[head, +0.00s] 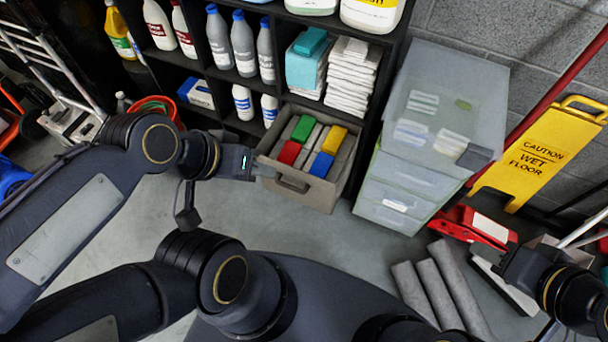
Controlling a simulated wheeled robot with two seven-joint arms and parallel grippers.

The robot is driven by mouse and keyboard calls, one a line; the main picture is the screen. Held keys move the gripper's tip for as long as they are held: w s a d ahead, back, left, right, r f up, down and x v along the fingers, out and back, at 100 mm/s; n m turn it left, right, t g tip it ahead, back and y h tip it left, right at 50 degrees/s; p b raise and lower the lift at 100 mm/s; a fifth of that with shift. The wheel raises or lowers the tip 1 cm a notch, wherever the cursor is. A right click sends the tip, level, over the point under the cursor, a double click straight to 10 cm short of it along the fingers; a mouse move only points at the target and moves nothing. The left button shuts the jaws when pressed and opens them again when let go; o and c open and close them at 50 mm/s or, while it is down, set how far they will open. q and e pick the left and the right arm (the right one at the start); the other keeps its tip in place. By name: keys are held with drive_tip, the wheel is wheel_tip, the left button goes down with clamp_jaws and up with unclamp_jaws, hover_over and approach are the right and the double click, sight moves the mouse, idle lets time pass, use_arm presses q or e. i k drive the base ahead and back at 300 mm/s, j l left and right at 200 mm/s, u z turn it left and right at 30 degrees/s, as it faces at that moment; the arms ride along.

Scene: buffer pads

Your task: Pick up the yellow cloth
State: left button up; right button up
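The yellow cloth (335,138) is a small folded block in the back right of a grey-brown bin (310,190). The bin sits at the bottom of the black shelf, with its handle facing me. Green, red and blue blocks and grey strips lie beside the yellow one. My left gripper (264,169) is at the left front edge of the bin, to the left of the yellow cloth and apart from it. Its fingers are too small to judge. My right gripper (488,258) is far right, near the grey rolls, away from the bin; its fingers are not clear.
The black shelf (393,75) holds bottles and stacked cloths above the bin. A translucent drawer unit (400,185) stands right of the bin. A yellow wet-floor sign (540,150) and a red box (465,222) are further right. Grey rolls (437,292) lie on the floor. Floor before the bin is clear.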

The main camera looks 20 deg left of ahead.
sight(336, 137)
drive_tip(key=i+j+u, duration=0.1)
drive_tip(key=j, duration=0.3)
drive_tip(key=i+j, duration=0.1)
drive_tip(key=j, duration=0.3)
drive_tip(key=i+j+u, duration=0.15)
drive_tip(key=j, duration=0.6)
drive_tip(key=i+j+u, duration=0.15)
drive_tip(key=j, duration=0.2)
